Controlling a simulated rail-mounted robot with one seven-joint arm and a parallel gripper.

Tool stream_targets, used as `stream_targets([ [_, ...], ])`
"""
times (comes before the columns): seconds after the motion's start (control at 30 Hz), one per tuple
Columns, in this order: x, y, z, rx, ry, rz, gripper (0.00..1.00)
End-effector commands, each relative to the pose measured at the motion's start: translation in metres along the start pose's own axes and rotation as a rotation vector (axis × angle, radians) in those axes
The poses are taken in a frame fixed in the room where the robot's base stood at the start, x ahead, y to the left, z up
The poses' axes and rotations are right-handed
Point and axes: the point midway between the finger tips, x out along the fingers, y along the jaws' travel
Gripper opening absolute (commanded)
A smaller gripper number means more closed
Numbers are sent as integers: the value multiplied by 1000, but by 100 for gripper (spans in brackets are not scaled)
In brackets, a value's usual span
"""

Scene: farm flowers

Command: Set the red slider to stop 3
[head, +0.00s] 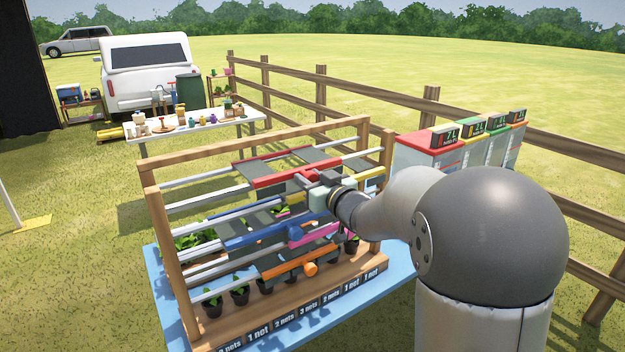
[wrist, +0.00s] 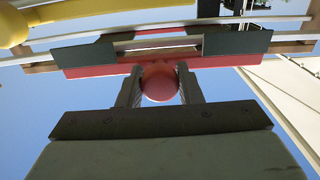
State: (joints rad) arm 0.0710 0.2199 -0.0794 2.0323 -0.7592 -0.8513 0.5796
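The red slider (head: 272,180) is a red bar with dark net panels on the top rails of a wooden frame, right of the middle of its span. In the wrist view the red bar (wrist: 95,71) crosses the top with its round red knob (wrist: 160,80) below. My gripper (head: 322,192) is at this slider. In the wrist view its two fingers (wrist: 160,88) stand on either side of the knob and appear to touch it. I cannot read any stop numbers on the rails.
Blue (head: 245,236), magenta (head: 310,235), orange (head: 285,267) and yellow (head: 364,175) sliders sit close by on the frame. Potted plants stand below, behind a label board (head: 300,309) reading numbers of nets. Bins with small displays (head: 445,135) stand behind my arm.

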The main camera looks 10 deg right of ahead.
Motion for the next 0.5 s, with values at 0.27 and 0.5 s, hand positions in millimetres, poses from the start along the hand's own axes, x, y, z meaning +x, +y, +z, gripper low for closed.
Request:
stream_targets([
  [0.27,0,-1,0,0,-1,-1,54],
  [0.5,-10,0,0,-1,2,1,54],
])
